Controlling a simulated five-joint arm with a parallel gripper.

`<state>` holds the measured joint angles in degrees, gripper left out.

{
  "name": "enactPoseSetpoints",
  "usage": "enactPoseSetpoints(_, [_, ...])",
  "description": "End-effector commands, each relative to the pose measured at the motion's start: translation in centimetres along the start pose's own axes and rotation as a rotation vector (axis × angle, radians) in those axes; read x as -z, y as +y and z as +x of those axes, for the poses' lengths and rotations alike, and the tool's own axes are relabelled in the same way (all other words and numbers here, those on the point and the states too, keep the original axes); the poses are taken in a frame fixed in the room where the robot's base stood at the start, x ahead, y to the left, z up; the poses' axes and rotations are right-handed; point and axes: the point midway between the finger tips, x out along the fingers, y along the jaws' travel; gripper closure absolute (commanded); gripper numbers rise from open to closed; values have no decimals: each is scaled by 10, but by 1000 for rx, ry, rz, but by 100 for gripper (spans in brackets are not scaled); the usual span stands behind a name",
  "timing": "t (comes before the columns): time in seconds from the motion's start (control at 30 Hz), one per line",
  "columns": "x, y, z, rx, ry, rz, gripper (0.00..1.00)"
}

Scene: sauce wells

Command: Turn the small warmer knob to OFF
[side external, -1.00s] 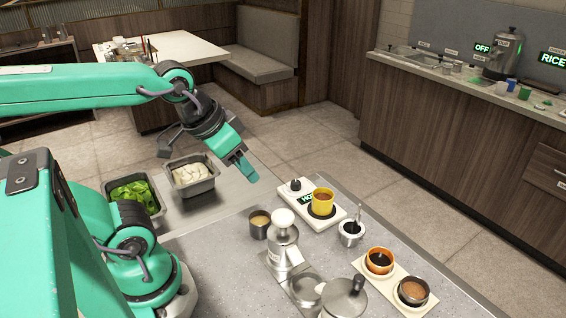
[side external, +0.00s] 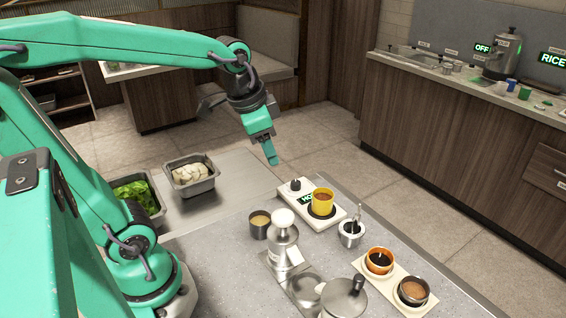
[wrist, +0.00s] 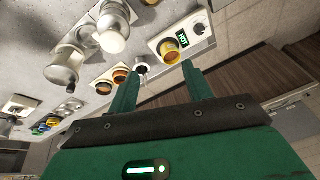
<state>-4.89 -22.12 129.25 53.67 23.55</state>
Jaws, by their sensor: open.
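The small warmer (side external: 328,217) is a white slab near the counter's far edge in the side view, and it also shows in the wrist view (wrist: 206,44). Its dark knob (side external: 295,185) sits at the left end; in the wrist view the knob (wrist: 198,29) is on a white dial. A lit green sign beside it reads HOT, partly hidden by the yellow cup (side external: 323,198) on the dark heating plate. My gripper (side external: 271,158) is above and to the left of the knob, apart from it. In the wrist view its fingers (wrist: 158,88) are spread with nothing between them.
A tray with two bowls (side external: 402,283) is at the right. Two food pans (side external: 192,176) sit at the left. Space around the gripper is clear.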

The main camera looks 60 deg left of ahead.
Motion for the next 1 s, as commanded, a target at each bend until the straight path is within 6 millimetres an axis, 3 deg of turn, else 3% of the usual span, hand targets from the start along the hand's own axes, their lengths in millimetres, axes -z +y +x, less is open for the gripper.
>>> enactPoseSetpoints(0.5, [48, -60, 64, -83, -154, 346, 50])
enactPoseSetpoints(1.0, [65, -117, 156, -229, -248, 669, 50])
